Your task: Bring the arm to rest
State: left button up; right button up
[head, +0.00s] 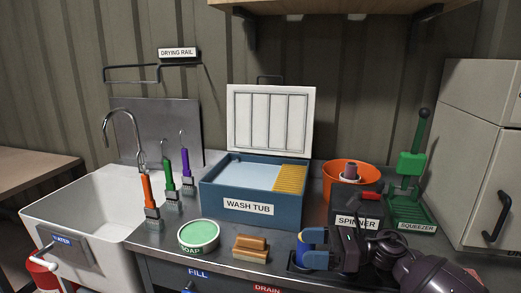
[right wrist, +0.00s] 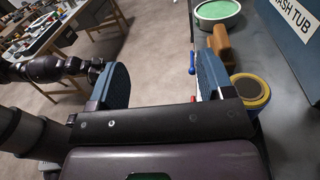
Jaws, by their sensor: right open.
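My right gripper (head: 312,250) is low at the counter's front edge in the head view, in front of the spinner (head: 357,222). In the right wrist view its two blue-padded fingers (right wrist: 158,82) are spread wide with nothing between them. A blue and yellow round object (right wrist: 250,90) is on the counter just beside the right-hand finger, outside the jaws. A dark arm of mine (right wrist: 45,70) shows at the left of the right wrist view; its gripper end is partly hidden behind the finger. The left gripper does not show in the head view.
The wash tub (head: 250,207) stands open behind the soap (head: 199,234) and a wooden block (head: 250,247). An orange bucket (head: 335,170) and the squeezer (head: 411,205) are at right. Brushes stand beside the sink (head: 80,205). Open floor (right wrist: 150,45) lies off the counter.

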jog(key=s+d+f+m+t+h+b, duration=0.1)
jog(key=s+d+f+m+t+h, duration=0.35)
jog(key=m, duration=0.65)
jog(key=s+d+f+m+t+h, duration=0.2)
jog(key=f+m+t, duration=0.45)
jog(key=m, duration=0.55)
jog(key=s+d+f+m+t+h+b, duration=0.1)
jog(key=s+d+f+m+t+h, duration=0.25)
jog(key=f+m, duration=0.55)
jog(key=s+d+f+m+g+h, duration=0.2)
jog(key=s+d+f+m+h, duration=0.1)
jog(key=s+f+m, duration=0.3)
jog(key=s+d+f+m+g+h+b, duration=0.1)
jog(key=s+d+f+m+g+h, duration=0.2)
jog(key=s+m, duration=0.8)
notch_tip(320, 180, down, 3)
jog(key=shift+r+m+g+h, duration=0.1)
jog(key=shift+m+g+h, duration=0.25)
jog(key=shift+m+h, duration=0.45)
